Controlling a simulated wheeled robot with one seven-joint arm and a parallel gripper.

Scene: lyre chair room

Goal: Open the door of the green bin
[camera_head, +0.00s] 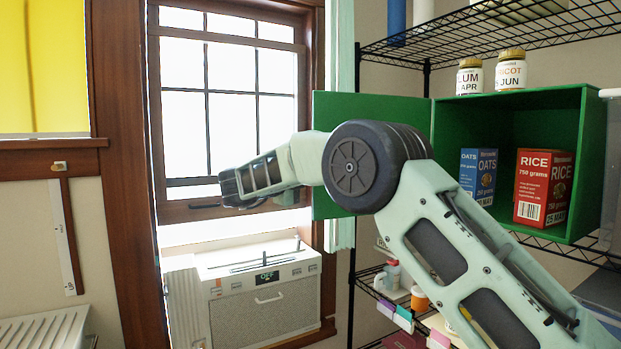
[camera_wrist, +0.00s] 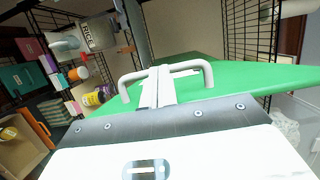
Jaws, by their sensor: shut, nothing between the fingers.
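The green bin (camera_head: 592,165) stands on a wire shelf at the right in the head view. Its door (camera_head: 335,110) is swung wide out to the left, and the inside is in plain sight. In the wrist view the green door (camera_wrist: 245,79) spans the middle, with a pale U-shaped handle (camera_wrist: 208,74) on it. My gripper (camera_wrist: 158,74) is shut and empty. Its fingers overlap the handle's bar in this view; I cannot tell whether they touch it. In the head view my arm hides part of the door, and the fingertips cannot be made out.
A blue oats box (camera_head: 478,175) and a red rice box (camera_head: 545,187) stand inside the bin. Two jars (camera_head: 511,70) stand on the bin's top. A window (camera_head: 232,105) and a white air conditioner (camera_head: 255,290) are behind my arm. Lower shelves hold small bottles (camera_head: 392,274).

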